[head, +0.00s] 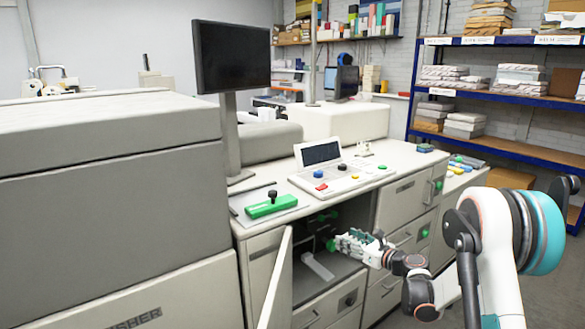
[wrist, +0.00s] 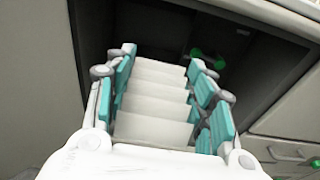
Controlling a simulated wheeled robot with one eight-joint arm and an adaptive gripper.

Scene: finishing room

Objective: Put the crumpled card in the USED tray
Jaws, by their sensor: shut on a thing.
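The crumpled card (wrist: 152,105) is white and folded in pleats; it lies between the teal finger pads of my gripper (wrist: 162,60) in the wrist view. My gripper is shut on it. In the head view my gripper (head: 345,243) is at the mouth of an open compartment (head: 345,275) in the grey machine, pointing left. The card is hard to tell apart from the fingers there. I cannot make out a tray marked USED in either view.
An open door (head: 277,280) stands to the left of the compartment. Green knobs (head: 331,245) and a pale lever (head: 318,266) are inside it. A control panel (head: 340,178) and a green-handled tool (head: 271,206) lie on the counter above. Blue shelves (head: 500,95) stand at the right.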

